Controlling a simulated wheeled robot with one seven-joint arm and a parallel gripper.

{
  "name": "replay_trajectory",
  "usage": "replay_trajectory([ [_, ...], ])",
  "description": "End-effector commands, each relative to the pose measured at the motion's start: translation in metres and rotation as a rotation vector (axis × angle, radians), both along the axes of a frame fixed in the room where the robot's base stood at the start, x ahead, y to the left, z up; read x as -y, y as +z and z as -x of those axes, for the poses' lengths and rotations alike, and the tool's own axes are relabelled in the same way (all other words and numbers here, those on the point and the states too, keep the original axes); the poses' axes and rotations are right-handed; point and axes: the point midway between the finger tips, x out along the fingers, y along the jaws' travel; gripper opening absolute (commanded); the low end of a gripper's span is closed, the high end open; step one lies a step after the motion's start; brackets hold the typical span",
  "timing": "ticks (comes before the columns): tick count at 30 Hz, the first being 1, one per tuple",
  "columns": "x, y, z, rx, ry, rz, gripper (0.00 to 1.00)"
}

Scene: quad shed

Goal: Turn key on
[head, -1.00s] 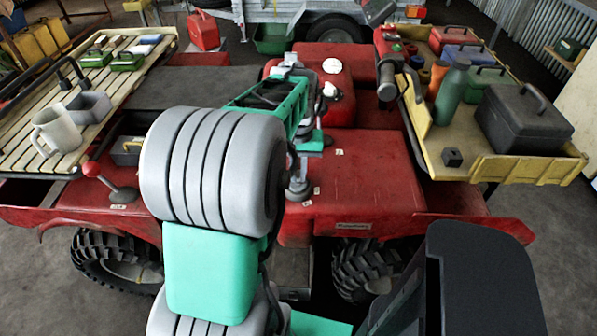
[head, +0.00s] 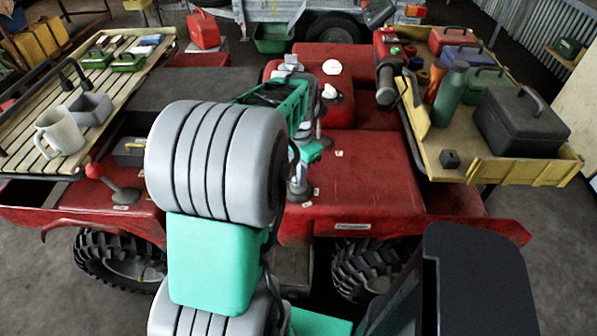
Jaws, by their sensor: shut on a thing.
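A red quad vehicle fills the middle, with a flat red front body (head: 365,190). My arm, grey and teal, reaches over it from below. My gripper (head: 306,158) is only partly seen, past the large grey joint, low over the middle of the red body. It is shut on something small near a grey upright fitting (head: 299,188). The key itself cannot be made out; my arm and gripper hide that spot.
A slatted rack with a cream mug (head: 60,131) stands left, above a red-knobbed lever (head: 94,171). A yellow tray (head: 535,169) on the right holds a black toolbox (head: 520,125) and a green bottle (head: 449,95). White-capped red tanks (head: 340,108) lie behind my gripper.

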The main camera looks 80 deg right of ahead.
Motion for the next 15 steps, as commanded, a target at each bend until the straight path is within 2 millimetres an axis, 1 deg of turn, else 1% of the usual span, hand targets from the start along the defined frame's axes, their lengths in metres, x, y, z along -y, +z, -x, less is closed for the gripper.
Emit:
replay_trajectory([
  [3, 0.0000, -0.0001, 0.0000, 0.000, -0.057, 0.000, 0.00],
  [9, 0.0001, 0.0001, -0.0001, 0.000, -0.068, 0.000, 0.00],
  [11, -0.0001, 0.0010, -0.0001, 0.000, -0.131, 0.000, 0.00],
  [15, 0.0001, 0.0016, 0.0000, 0.000, -0.371, 0.000, 0.00],
])
